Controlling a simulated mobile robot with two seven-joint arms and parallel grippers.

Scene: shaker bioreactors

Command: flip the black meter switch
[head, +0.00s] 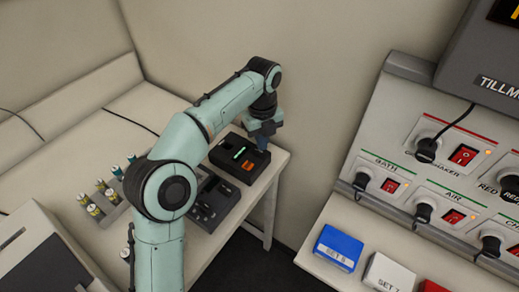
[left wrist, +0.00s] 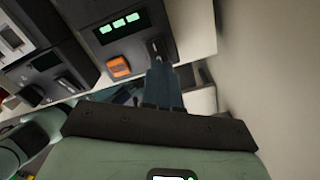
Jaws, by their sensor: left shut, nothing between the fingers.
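The black meter (head: 238,160) sits near the corner of the white table, with a green lit display and an orange rocker switch (head: 248,167). In the left wrist view the meter (left wrist: 93,33) shows its lit green digits and the orange switch (left wrist: 119,67). My left gripper (head: 263,140) is over the meter's far right part, its fingers shut and empty. In the left wrist view the gripper (left wrist: 158,62) is to the right of the orange switch, apart from it in the picture. Whether the fingertips touch the meter I cannot tell. My right gripper is not in view.
A second dark device (head: 214,200) stands beside the meter. Several vials (head: 100,185) stand on the left of the table. A control panel (head: 400,130) with red switches and black plugs is at the right, above a shelf with a blue box (head: 338,248).

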